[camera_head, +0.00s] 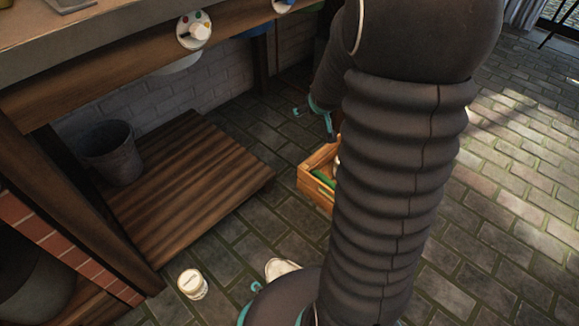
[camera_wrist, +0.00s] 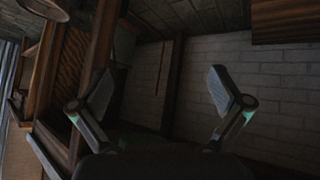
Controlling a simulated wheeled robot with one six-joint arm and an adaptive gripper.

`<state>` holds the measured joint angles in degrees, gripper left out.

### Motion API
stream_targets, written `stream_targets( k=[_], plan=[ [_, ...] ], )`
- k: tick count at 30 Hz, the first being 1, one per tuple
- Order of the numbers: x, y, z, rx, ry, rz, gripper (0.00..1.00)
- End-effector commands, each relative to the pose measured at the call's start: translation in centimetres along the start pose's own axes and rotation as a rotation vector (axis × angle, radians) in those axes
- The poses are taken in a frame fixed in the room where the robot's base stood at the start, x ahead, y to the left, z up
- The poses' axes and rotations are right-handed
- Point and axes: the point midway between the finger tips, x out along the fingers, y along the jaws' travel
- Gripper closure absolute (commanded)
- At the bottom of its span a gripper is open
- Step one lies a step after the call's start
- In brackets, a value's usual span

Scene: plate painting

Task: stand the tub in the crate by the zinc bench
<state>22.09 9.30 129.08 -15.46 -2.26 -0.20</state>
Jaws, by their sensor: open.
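A small white tub (camera_head: 192,284) with a pale lid stands upright on the brick floor, in front of the low wooden platform. A wooden crate (camera_head: 316,193) sits on the floor right of the platform, partly hidden behind my arm. Something green and something pale show inside it. My gripper (camera_head: 315,109) is above and beyond the crate in the head view, away from the tub. In the wrist view my gripper (camera_wrist: 160,78) has its fingers spread with nothing between them. Neither tub nor crate can be made out clearly there.
A grey-topped bench (camera_head: 120,32) with a wooden edge overhangs the platform (camera_head: 190,190). A dark bucket (camera_head: 116,155) stands on the platform. A white object (camera_head: 280,268) lies on the floor by my arm, partly hidden. Open floor (camera_head: 500,210) is at the right.

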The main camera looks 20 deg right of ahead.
Motion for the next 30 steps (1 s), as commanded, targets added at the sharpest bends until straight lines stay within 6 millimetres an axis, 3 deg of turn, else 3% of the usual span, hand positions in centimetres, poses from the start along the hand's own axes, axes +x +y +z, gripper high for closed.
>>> stream_targets(
  k=[1, 8, 18, 24, 30],
  plan=[
    [-2.3, -1.0, -0.5, -0.004, -0.002, -0.005, 0.00],
    [-11.2, -4.9, 0.1, -0.004, -0.062, -0.042, 0.00],
    [-23.6, -9.9, 5.3, -0.012, -0.152, -0.143, 0.00],
    [-28.9, -11.9, 9.5, -0.029, -0.203, -0.211, 0.00],
    [-31.3, -12.6, 11.8, -0.040, -0.234, -0.247, 0.00]
  ],
)
